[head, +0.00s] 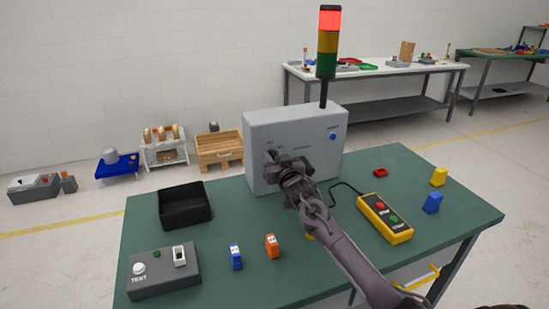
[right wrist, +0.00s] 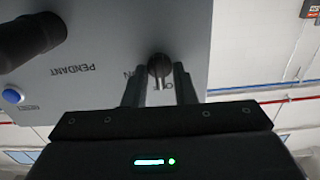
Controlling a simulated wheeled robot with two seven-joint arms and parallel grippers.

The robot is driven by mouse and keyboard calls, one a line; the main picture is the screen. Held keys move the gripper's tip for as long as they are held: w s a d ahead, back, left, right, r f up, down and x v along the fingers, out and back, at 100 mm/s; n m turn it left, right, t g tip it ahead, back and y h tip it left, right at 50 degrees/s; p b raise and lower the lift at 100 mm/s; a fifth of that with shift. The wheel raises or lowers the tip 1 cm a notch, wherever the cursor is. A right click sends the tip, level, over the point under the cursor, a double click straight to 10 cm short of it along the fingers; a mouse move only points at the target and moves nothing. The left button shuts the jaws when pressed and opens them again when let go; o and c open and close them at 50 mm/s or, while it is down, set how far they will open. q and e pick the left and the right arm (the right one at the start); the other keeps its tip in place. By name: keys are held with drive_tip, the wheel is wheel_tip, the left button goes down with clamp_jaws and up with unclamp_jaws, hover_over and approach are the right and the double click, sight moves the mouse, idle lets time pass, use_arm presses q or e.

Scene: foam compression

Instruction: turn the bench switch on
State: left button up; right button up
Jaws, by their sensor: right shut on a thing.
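A grey control cabinet (head: 262,130) stands at the back of the green bench, and its front panel also fills much of the right wrist view (right wrist: 100,50). A small dark, rounded switch lever (right wrist: 159,66) sticks out of the panel beside partly hidden lettering. My right gripper (head: 285,165) is at the left part of the panel. The arm hides the lever in the head view. My left gripper is not in view.
A signal tower (head: 328,45) shows bright red on top. A yellow pendant (head: 384,218), black tray (head: 184,204) and grey TEST box (head: 163,272) with a white switch stand on the bench. Blue (head: 236,257) and orange (head: 272,246) pieces lie near the arm.

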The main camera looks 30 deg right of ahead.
drive_tip(key=m+p, duration=0.1)
drive_tip(key=m, duration=0.4)
drive_tip(key=m+p, duration=0.1)
drive_tip(key=m, duration=0.4)
drive_tip(key=shift+d+m+p, duration=0.1)
drive_tip(key=shift+m+p, duration=0.25)
drive_tip(key=shift+m, duration=0.05)
drive_tip(key=shift+f+m+p, duration=0.15)
drive_tip(key=shift+m+p, duration=0.55)
drive_tip(key=shift+m, duration=2.6)
drive_tip(key=shift+d, duration=0.1)
drive_tip(key=o, duration=0.6)
drive_tip(key=shift+o, duration=0.2)
drive_tip(key=shift+s+f, duration=0.1)
